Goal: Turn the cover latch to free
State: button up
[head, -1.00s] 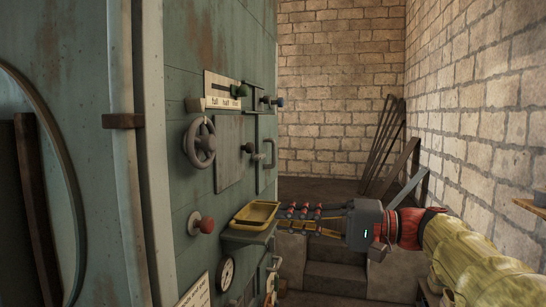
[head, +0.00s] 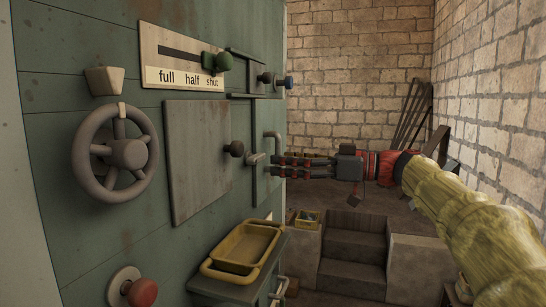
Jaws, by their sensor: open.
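A small grey metal piece that looks like the cover latch (head: 256,159) sits on the green wall beside a flat grey panel (head: 198,158). The panel has a dark round knob (head: 236,149) at its right edge.
A grey handwheel (head: 118,153) and a red knob (head: 138,291) stick out at the left. A slider plate (head: 183,62) with a green knob is above. A yellow tray (head: 243,249) sits on a shelf below.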

aim_at(261, 159)
jog(key=shift+o, duration=0.6)
jog(key=p+x, duration=0.1)
jog(key=x, duration=0.4)
jog(key=shift+w+a, duration=0.1)
jog(key=shift+a, duration=0.2)
jog(key=shift+c, duration=1.4)
jog(key=shift+d, duration=0.1)
jog(key=c, duration=0.9)
